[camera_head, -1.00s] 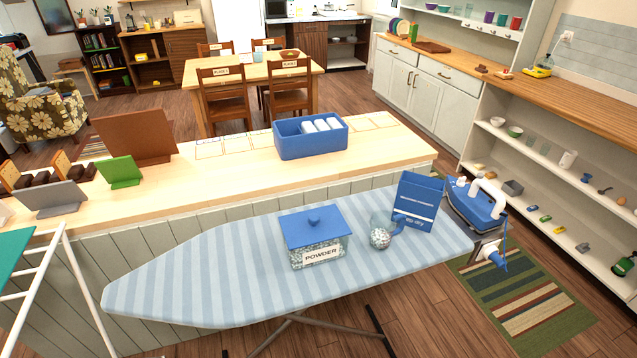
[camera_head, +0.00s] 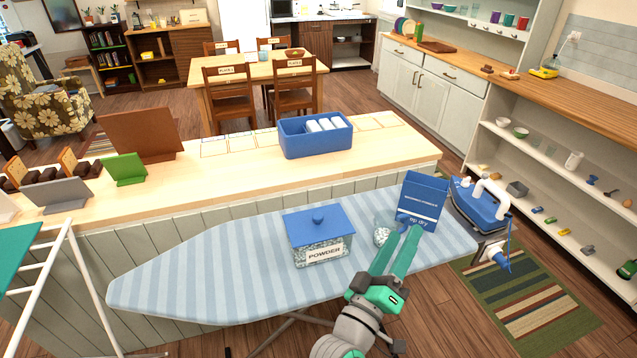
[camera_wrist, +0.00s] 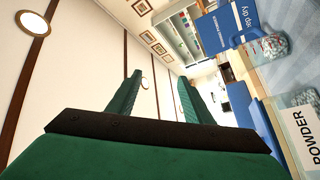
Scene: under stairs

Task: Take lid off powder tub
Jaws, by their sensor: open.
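The powder tub (camera_head: 320,251) stands on the ironing board, a clear box with speckled contents and a POWDER label. The tub also shows at the right edge of the wrist view (camera_wrist: 297,98), with part of the blue lid (camera_wrist: 267,130). My green gripper (camera_head: 410,238) is open and empty, to the right of the tub and apart from it. In the head view it covers part of the measuring cup (camera_head: 382,236). Its fingers (camera_wrist: 158,100) show in the wrist view.
The ironing board (camera_head: 190,270) also holds a blue box (camera_head: 423,200) and an iron (camera_head: 478,205) to the right. A counter behind bears a blue bin (camera_head: 316,140). The board's left part is clear.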

